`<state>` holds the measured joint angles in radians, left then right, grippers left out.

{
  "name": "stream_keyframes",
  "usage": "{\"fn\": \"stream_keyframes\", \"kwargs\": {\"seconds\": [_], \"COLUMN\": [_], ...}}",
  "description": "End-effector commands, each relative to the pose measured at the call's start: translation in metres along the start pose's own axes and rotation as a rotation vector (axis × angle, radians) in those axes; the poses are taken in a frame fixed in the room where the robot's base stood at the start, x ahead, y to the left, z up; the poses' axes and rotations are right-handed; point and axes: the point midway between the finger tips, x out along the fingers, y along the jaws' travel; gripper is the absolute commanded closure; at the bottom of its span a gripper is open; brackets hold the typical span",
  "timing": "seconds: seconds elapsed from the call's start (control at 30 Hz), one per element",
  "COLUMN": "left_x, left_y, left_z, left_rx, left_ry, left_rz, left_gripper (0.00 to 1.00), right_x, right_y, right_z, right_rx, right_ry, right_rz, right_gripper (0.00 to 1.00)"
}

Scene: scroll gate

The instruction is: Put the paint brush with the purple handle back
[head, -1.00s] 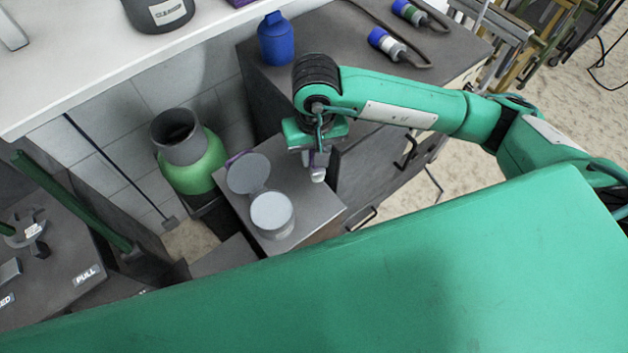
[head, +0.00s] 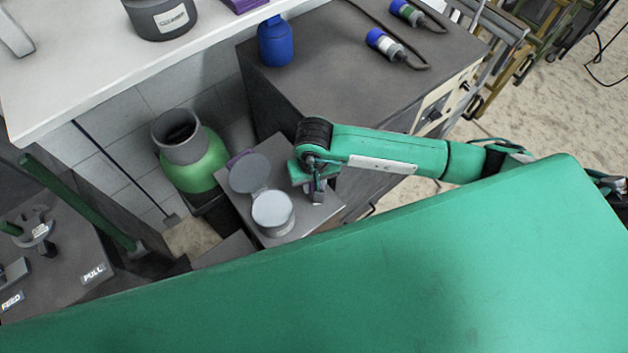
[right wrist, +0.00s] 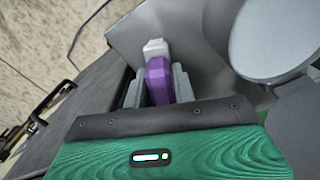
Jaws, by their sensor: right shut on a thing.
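My right gripper (head: 318,192) is at the right of a round grey tin (head: 272,213) with its lid (head: 249,173) swung open, on a small grey stand. In the right wrist view, the gripper (right wrist: 158,88) is shut on the paint brush with the purple handle (right wrist: 158,78). A pale end of the brush sticks out beyond the fingers. A round grey part, seemingly the tin or its lid (right wrist: 272,40), fills the upper right there. The gripper hides most of the brush in the head view. My left gripper is not in view.
A green bottle with a grey neck (head: 193,165) stands left of the stand (head: 312,212). A dark cabinet (head: 330,70) with a blue bottle (head: 275,42) is behind. A white worktop (head: 90,60) is at upper left.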

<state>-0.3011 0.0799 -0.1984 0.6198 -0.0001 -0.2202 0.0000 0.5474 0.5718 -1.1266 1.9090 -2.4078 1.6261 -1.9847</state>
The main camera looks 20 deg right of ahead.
Motion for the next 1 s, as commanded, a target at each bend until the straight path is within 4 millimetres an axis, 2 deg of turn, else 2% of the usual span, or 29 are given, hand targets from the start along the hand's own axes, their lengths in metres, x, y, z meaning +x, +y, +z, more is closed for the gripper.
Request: {"fn": "stream_keyframes", "kwargs": {"seconds": [0.23, 0.27, 0.37, 0.77, 0.87, 1.0], "left_x": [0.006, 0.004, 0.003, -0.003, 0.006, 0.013], "left_y": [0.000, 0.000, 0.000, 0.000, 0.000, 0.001], "left_z": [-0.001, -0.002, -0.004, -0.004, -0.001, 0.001], "left_rx": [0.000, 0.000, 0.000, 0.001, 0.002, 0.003], "left_ry": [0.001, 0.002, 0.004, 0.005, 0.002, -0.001], "left_rz": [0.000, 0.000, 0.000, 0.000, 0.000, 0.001], "left_gripper": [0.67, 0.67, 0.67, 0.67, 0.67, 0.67], "right_x": [0.004, 0.003, 0.002, -0.003, -0.015, -0.044], "right_y": [0.000, 0.000, 0.000, 0.000, 0.000, 0.000], "right_z": [0.000, 0.000, 0.000, 0.000, -0.002, -0.002], "right_rx": [0.001, 0.001, 0.001, 0.001, -0.001, -0.002], "right_ry": [0.000, 0.000, 0.000, -0.001, 0.006, 0.007], "right_rz": [0.000, 0.000, 0.000, 0.000, -0.001, 0.000], "right_gripper": [0.95, 0.69, 0.52, 0.52, 0.52, 0.52]}}
